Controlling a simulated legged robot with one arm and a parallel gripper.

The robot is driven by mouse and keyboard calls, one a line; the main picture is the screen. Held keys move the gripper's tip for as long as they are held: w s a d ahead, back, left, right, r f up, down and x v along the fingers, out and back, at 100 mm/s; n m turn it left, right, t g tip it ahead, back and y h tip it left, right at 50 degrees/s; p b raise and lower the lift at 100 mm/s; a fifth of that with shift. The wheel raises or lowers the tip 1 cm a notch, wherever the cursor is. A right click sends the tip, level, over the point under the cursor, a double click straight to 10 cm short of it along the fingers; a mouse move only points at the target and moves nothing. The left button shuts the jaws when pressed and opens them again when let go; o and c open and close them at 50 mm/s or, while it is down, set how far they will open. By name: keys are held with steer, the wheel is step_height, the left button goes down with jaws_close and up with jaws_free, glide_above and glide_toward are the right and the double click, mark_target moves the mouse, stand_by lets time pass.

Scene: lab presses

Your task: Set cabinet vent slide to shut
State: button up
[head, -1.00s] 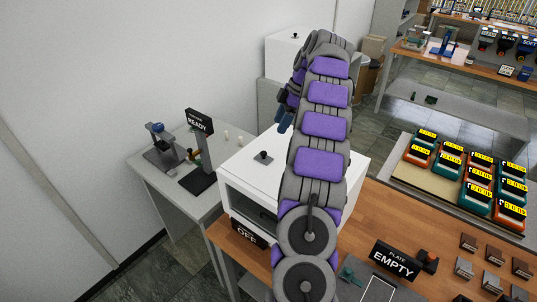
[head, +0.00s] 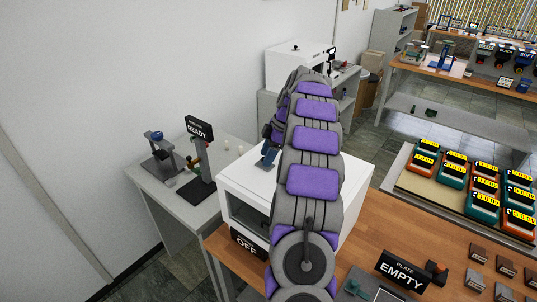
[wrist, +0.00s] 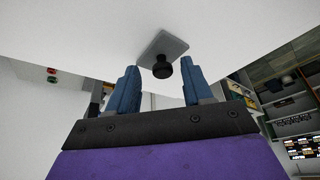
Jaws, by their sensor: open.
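The vent slide shows in the wrist view as a black knob (wrist: 161,69) on a small grey plate (wrist: 160,45), set on the white top of the cabinet (head: 356,178). My gripper (wrist: 159,67) has its two blue fingers apart, one on each side of the knob. The fingers look apart from the knob, with a gap on both sides. In the head view my gripper (head: 268,157) is over the cabinet top, and the knob is hidden behind it and my arm.
An OFF sign (head: 246,244) stands at the cabinet's front. A side table (head: 150,180) with a READY sign (head: 199,128) is at left. An EMPTY plate sign (head: 402,270) and a tray of coloured meters (head: 398,183) are at right. Another white cabinet (head: 287,65) is behind.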

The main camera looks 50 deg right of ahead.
steer(key=shift+a, duration=0.35)
steer(key=shift+d, duration=0.45)
steer(key=c, duration=0.6)
steer(key=shift+a, duration=0.15)
jaws_close()
steer(key=shift+r, duration=0.1)
